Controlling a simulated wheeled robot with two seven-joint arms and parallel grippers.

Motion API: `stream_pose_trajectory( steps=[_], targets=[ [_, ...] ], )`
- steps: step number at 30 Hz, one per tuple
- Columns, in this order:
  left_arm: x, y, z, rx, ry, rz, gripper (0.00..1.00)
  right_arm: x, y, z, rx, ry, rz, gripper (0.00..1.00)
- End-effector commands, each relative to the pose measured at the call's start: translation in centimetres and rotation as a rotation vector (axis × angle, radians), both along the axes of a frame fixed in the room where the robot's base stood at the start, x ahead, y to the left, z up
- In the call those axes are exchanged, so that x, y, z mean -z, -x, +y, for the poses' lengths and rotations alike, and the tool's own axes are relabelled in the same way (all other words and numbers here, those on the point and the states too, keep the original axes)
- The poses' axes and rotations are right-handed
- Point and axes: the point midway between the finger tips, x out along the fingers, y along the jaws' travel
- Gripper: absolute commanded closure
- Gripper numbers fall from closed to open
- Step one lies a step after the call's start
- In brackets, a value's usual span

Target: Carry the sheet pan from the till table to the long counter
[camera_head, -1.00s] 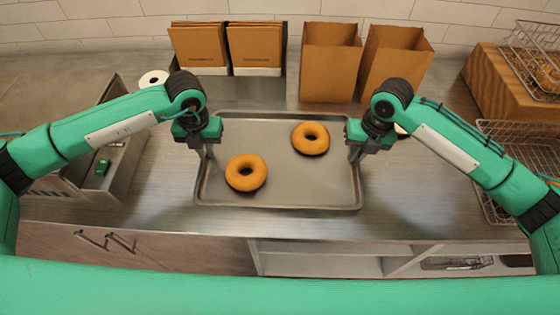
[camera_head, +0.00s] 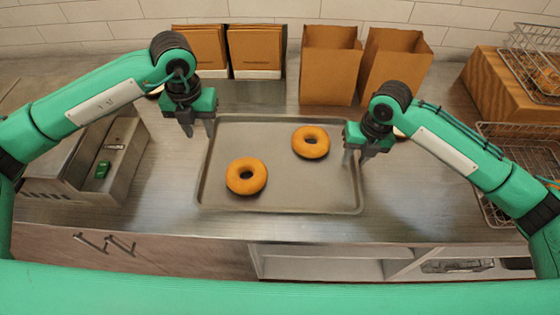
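The grey sheet pan (camera_head: 285,188) lies flat on a metal countertop (camera_head: 175,190) in the head view. Two orange-brown bagels rest in it, one left of centre (camera_head: 246,176) and one toward the back right (camera_head: 310,142). My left gripper (camera_head: 199,132) is open and empty, at the pan's back left corner, with its fingers apart and pointing down. My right gripper (camera_head: 357,160) is at the pan's right rim, its fingers slightly apart, one on each side of the rim. Whether it touches the rim is hard to see.
Two open brown paper bags (camera_head: 330,65) stand behind the pan, with folded bags (camera_head: 226,50) to their left. A metal box (camera_head: 125,160) with a green item (camera_head: 102,169) is at the left. Wire baskets (camera_head: 500,150) and a wooden box (camera_head: 500,85) are at the right.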

Motion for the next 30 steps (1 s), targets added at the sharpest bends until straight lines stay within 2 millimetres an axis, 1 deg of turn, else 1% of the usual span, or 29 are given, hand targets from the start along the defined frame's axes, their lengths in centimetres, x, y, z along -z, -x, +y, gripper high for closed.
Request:
stream_pose_trajectory(
  steps=[1,4,7,10,14,18,24,27,30],
  targets=[
    [-0.8,0.0,-0.1,0.001,0.002,-0.002,0.65,0.0,0.0,0.0,0.0,0.0,0.0,0.68],
    [-1.9,0.0,-0.1,0.002,0.001,-0.001,0.65,0.0,0.0,0.0,0.0,0.0,0.0,0.68],
    [-2.4,0.0,-0.1,0.002,0.002,0.0,0.65,-0.1,0.0,-0.1,0.001,0.001,-0.001,0.68],
    [-2.6,0.0,-0.1,0.002,0.002,0.001,0.65,-0.9,-0.1,-0.2,0.001,0.001,-0.002,0.68],
    [-2.6,0.0,-0.1,0.002,0.001,0.001,0.65,-3.1,-0.1,-0.5,0.0,0.001,-0.004,0.68],
    [-2.5,0.0,-0.1,0.002,0.001,0.001,0.65,-6.2,-0.1,-1.0,0.001,0.0,-0.005,0.68],
    [-2.5,0.0,-0.1,0.001,0.001,0.001,0.65,-9.9,-0.1,-1.5,0.0,0.0,-0.002,0.68],
    [-2.5,0.0,-0.1,0.001,0.001,0.001,0.65,-11.0,-0.1,-1.7,0.0,0.0,-0.002,0.68],
    [-2.5,0.0,0.0,0.001,0.001,0.001,0.65,-11.6,0.0,-1.8,0.0,0.001,0.0,0.68]
  ],
)
